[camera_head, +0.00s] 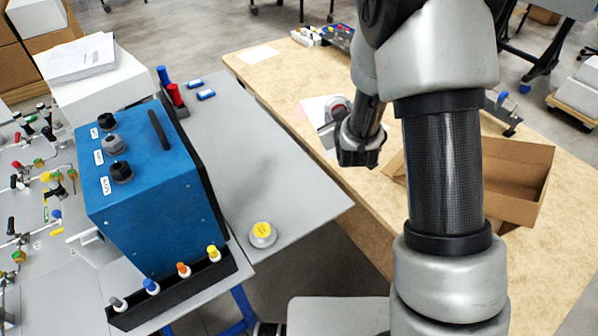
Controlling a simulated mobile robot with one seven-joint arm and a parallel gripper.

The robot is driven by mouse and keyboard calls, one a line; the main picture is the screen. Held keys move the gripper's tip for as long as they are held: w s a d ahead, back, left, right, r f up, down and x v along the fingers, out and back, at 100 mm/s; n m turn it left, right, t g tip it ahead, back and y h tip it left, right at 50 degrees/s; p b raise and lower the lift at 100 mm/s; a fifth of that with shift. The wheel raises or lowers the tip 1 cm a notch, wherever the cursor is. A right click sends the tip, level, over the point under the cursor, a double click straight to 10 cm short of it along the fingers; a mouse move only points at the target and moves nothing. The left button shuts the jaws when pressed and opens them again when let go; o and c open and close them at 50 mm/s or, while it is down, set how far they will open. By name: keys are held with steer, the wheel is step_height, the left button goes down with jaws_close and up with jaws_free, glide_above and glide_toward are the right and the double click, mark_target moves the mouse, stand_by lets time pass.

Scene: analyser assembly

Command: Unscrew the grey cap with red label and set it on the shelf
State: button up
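The blue analyser box (155,190) stands at left with several knob-like caps on its sloped top. The middle cap is grey (114,143), between two darker ones; I see no red label on it. A silver-grey round cap with a yellow label (262,233) sits on the grey shelf surface (270,165). My gripper (357,160) hangs over the gap and wooden table right of the shelf, away from the box. Its fingers are dark and small, so their opening is unclear. A round grey and reddish thing (338,107) shows beside my wrist; whether it is held is unclear.
A black rack (175,287) with several small coloured-cap bottles runs along the box's front. Red and blue cylinders (176,95) stand behind the box. A cardboard box (515,185) lies on the wooden table (270,72). The shelf's middle is clear.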

steer(key=s+a+f+m+g+p, duration=0.1)
steer(key=s+a+f+g+p, duration=0.1)
steer(key=s+a+f+g, duration=0.95)
steer(key=shift+s+d+f+g+b, duration=0.1)
steer(key=shift+d+f+g+b, duration=0.2)
steer(key=shift+f+b, duration=1)
steer(key=shift+s+d+f+g+b, duration=0.15)
steer(key=shift+f+g+b, duration=0.5)
steer(key=shift+f, duration=1.2)
steer(key=shift+d+f+g+b, duration=0.1)
steer(key=shift+d+f+b, duration=0.2)
steer(key=shift+f+b, duration=1.1)
steer(key=shift+f+b, duration=0.5)
steer(key=shift+f, duration=0.4)
steer(key=o, duration=1.3)
steer(key=shift+r+p, duration=1.95)
steer(key=shift+r, duration=1.55)
